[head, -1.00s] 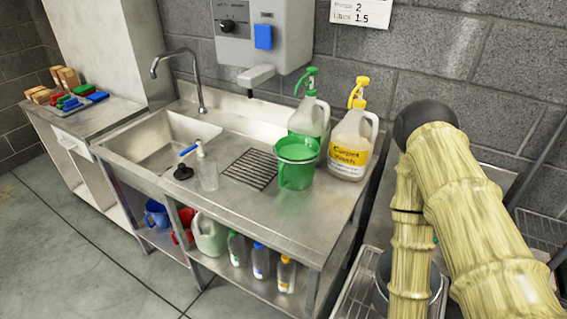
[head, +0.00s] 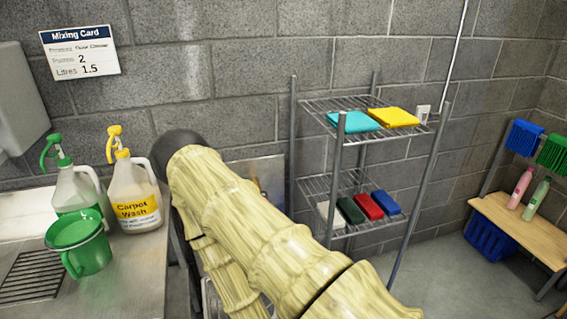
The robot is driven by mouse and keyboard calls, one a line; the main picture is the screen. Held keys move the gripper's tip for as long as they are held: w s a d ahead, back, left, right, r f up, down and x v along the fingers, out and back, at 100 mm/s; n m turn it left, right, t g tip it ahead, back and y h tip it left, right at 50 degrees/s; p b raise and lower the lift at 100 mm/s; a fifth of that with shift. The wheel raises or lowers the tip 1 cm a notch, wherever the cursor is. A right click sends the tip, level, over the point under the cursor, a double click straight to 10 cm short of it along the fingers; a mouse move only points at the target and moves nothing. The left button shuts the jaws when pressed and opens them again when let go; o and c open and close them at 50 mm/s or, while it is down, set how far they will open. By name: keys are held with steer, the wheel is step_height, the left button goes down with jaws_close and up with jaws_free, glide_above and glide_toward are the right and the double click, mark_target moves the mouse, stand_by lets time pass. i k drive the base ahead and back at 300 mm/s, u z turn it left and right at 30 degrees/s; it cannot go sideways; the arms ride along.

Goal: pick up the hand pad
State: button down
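A wire shelf rack (head: 345,112) stands against the block wall. Its lower shelf holds a row of small pads: a white pad (head: 329,214), a dark green pad (head: 350,210), a red pad (head: 369,206) and a blue pad (head: 386,202). I cannot tell which of them is the hand pad. The white one is partly hidden behind the rack's post. My pale yellow arm crosses the lower middle of the head view, in front of and left of the rack. My gripper is not in view.
A teal cloth (head: 353,121) and a yellow cloth (head: 388,117) lie on the top shelf. At left, a steel counter (head: 140,265) holds a green jug (head: 78,245) and a Carpet Wash bottle (head: 135,200). A wooden bench (head: 510,225) stands at right. Floor shows between rack and bench.

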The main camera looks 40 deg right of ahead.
mark_target(349, 210)
steer(key=z, duration=3.7)
steer(key=i, duration=0.8)
steer(key=u, duration=3.25)
